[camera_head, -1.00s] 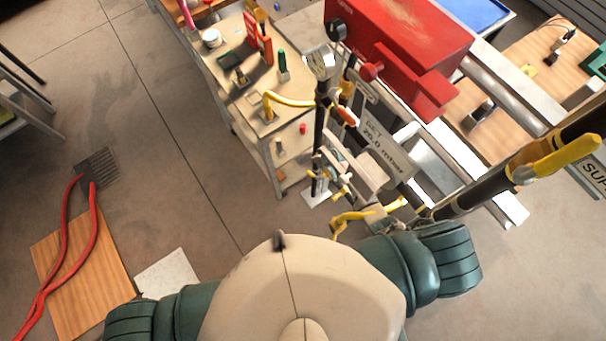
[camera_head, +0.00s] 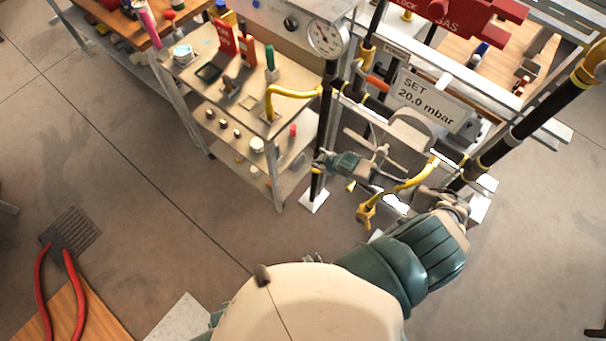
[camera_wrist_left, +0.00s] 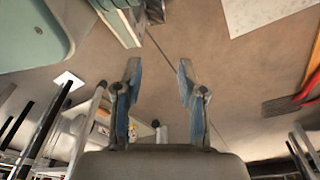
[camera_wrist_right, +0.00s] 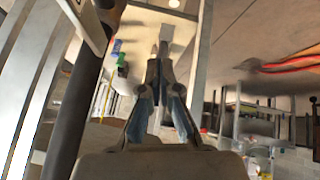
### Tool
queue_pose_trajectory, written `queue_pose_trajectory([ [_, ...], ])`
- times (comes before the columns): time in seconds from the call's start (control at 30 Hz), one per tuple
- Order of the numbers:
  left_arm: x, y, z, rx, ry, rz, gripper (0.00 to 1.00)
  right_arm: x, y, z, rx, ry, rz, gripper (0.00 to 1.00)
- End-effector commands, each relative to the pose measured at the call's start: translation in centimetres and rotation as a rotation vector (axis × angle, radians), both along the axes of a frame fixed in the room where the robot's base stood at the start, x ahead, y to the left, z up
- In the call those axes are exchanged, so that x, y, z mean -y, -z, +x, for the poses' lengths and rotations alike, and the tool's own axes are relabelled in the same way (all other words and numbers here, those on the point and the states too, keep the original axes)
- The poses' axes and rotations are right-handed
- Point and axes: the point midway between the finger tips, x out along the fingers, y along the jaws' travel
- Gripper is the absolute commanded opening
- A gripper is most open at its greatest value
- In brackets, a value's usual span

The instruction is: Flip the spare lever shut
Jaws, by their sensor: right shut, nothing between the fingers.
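Two bent yellow levers show in the head view: one (camera_head: 290,93) on the upright black pipe, the other (camera_head: 408,186) lower on the pipework near my right arm. No readable label shows which one is the spare. My right gripper (camera_head: 338,162) is among the pipes, close to the upright black pipe, between the two levers. In the right wrist view its fingers (camera_wrist_right: 160,50) are together and empty, with a black pipe to their left. I see no lever between them. My left gripper (camera_wrist_left: 157,75) is open and empty above the floor, outside the head view.
A pressure gauge (camera_head: 326,37) tops the upright pipe. A sign (camera_head: 430,100) reads "SET 20.0 mbar". A cart (camera_head: 222,98) with small items stands left of the pipes. A red gas box (camera_head: 470,15) is behind.

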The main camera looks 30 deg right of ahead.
Motion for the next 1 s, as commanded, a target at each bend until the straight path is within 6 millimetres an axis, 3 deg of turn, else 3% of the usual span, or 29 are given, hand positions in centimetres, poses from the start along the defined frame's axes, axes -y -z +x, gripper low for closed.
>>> queue_pose_trajectory([
  [0.23, 0.8, -0.5, 0.3, 0.002, -0.001, 0.009, 0.40, 1.1, 0.4, -0.4, -0.002, -0.009, 0.005, 0.00],
  [0.57, 0.0, -0.4, 0.7, 0.005, 0.000, -0.008, 0.40, -0.3, 0.8, 0.2, -0.004, -0.009, -0.011, 0.00],
  [0.77, 0.3, -2.3, 2.3, 0.016, -0.004, -0.010, 0.40, -0.9, 3.9, 2.2, -0.005, -0.008, -0.008, 0.00],
  [1.0, 0.7, -6.4, 4.3, 0.032, -0.011, -0.009, 0.40, -1.3, 8.3, 5.1, -0.004, -0.007, -0.004, 0.00],
])
